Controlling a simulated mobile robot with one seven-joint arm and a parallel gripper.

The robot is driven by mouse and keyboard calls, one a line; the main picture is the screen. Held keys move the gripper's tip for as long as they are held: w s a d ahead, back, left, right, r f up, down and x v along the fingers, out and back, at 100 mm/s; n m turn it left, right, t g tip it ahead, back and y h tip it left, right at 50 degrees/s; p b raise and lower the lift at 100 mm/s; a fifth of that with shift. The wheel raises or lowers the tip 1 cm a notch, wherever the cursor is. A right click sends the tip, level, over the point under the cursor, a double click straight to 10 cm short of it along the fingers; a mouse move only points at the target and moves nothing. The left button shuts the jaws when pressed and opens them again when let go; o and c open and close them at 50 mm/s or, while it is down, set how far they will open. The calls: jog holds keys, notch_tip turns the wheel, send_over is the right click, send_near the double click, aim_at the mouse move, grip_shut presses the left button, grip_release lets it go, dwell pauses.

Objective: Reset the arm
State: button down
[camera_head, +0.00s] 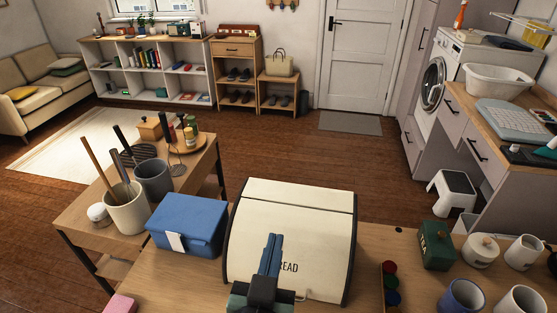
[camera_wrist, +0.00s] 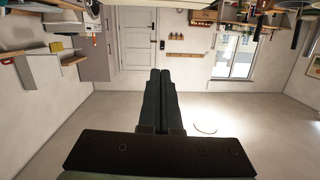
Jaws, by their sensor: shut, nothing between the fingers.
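My gripper (camera_head: 273,241) shows at the bottom centre of the head view, in front of the cream bread box (camera_head: 290,211) and covering part of its lettering. Its two dark fingers lie together with nothing between them. In the wrist view my gripper (camera_wrist: 160,72) points toward the far wall, and the room appears upside down. I cannot tell from these frames whether the gripper touches the bread box.
A blue box (camera_head: 188,222) stands left of the bread box. A utensil crock (camera_head: 126,210) stands on the side table. A green tea tin (camera_head: 436,247) and several mugs stand at right. The wooden floor (camera_head: 290,150) beyond is mostly clear.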

notch_tip(320, 180, up, 21)
jog(key=w+t, duration=0.2)
jog(key=t, duration=0.3)
jog(key=s+r+n+t+y, duration=0.1)
jog(key=s+r+t, duration=0.2)
jog(key=r, duration=0.7)
jog(key=s+r+n+t+y, duration=0.1)
jog(key=s+r+t, duration=0.2)
jog(key=s+r, duration=0.3)
notch_tip(320, 180, up, 5)
jog(key=shift+d+r, duration=0.15)
jog(key=shift+d, duration=0.25)
